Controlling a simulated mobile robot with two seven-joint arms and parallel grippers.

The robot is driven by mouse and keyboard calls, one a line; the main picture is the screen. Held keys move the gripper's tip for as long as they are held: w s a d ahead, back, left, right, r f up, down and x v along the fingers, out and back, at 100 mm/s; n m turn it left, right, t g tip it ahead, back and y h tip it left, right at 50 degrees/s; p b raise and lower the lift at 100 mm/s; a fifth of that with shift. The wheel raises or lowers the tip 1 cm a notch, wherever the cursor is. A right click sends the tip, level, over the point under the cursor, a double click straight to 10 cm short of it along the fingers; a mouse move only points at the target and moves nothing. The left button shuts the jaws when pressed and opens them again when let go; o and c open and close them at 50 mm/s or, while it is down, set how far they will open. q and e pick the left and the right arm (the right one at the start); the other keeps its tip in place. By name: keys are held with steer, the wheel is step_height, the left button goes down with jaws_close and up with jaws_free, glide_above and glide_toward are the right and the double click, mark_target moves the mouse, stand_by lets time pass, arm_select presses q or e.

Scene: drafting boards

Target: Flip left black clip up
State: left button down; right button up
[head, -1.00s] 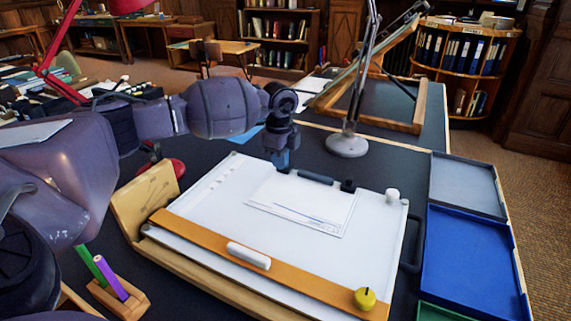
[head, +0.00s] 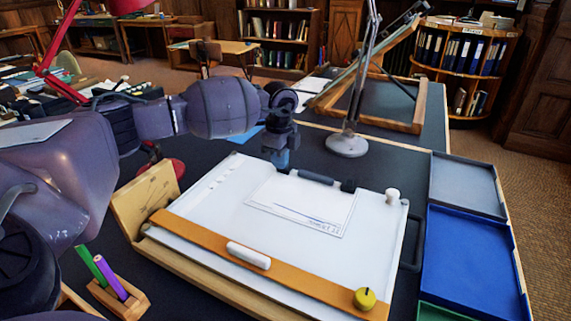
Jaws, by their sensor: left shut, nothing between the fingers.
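The drafting board (head: 385,235) is white and lies tilted on the desk, with a sheet of paper (head: 303,205) on it. A dark bar (head: 316,178) runs along the sheet's top edge, with a black clip (head: 348,186) at its right end. The left black clip cannot be made out; my left gripper covers the area at the bar's left end. My left gripper (head: 281,160) points down at the board's far edge, its fingers shut and empty. I cannot tell whether it touches anything. My right gripper is not in view.
An orange straightedge (head: 200,230) with a white handle (head: 248,256) and a yellow knob (head: 365,298) crosses the board's near side. A lamp base (head: 347,145) stands behind the board.

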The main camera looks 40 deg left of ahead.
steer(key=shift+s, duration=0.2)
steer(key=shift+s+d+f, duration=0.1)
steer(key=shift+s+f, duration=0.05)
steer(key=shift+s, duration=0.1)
arm_select(q)
steer(key=shift+f, duration=0.8)
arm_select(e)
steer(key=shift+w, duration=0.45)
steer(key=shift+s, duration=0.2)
arm_select(q)
steer(key=shift+w, duration=0.3)
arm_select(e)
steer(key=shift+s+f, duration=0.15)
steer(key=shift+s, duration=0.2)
arm_select(q)
steer(key=shift+w+a, duration=0.1)
steer(key=shift+w+a+r, duration=0.1)
steer(key=shift+w+r, duration=0.05)
steer(key=shift+w, duration=0.05)
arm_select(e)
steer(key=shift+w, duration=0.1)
